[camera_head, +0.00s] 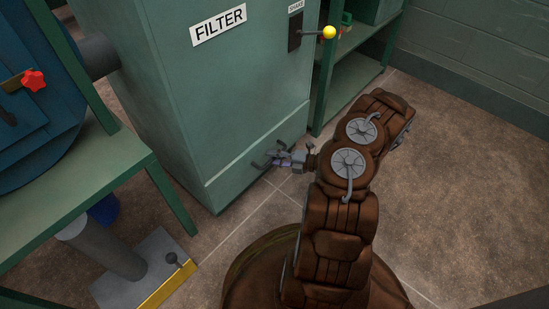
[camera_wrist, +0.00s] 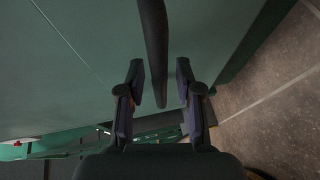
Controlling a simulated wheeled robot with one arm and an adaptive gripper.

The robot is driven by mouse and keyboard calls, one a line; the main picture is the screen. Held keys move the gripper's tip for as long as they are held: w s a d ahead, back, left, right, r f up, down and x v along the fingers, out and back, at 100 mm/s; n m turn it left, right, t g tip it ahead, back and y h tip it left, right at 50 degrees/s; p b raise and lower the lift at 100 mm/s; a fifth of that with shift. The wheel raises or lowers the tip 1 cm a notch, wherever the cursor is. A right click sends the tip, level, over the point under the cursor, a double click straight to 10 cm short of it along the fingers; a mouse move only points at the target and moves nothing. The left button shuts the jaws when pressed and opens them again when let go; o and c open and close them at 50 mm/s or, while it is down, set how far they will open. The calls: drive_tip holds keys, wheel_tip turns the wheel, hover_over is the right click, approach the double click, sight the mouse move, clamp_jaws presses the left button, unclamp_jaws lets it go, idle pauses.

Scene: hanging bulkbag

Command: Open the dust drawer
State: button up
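The green filter cabinet (camera_head: 235,95) stands upright at the upper middle of the head view, labelled FILTER. The dust drawer (camera_head: 230,185) is the low front panel at its base and looks flush with the cabinet. A dark bar handle (camera_wrist: 154,40) runs down the middle of the wrist view, in front of the green face. My gripper (camera_head: 277,158) is low at the drawer front in the head view. In the wrist view, my gripper (camera_wrist: 160,84) is open, with one finger on each side of the handle's end and visible gaps on both sides.
A yellow-knobbed shake lever (camera_head: 329,32) is on the cabinet's side. A green shelf (camera_head: 350,85) stands right of it. A green frame (camera_head: 90,185) and a yellow-edged plate (camera_head: 140,272) are at left. Brown floor (camera_head: 470,190) is clear at right.

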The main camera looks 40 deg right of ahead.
clamp_jaws()
idle(0.5)
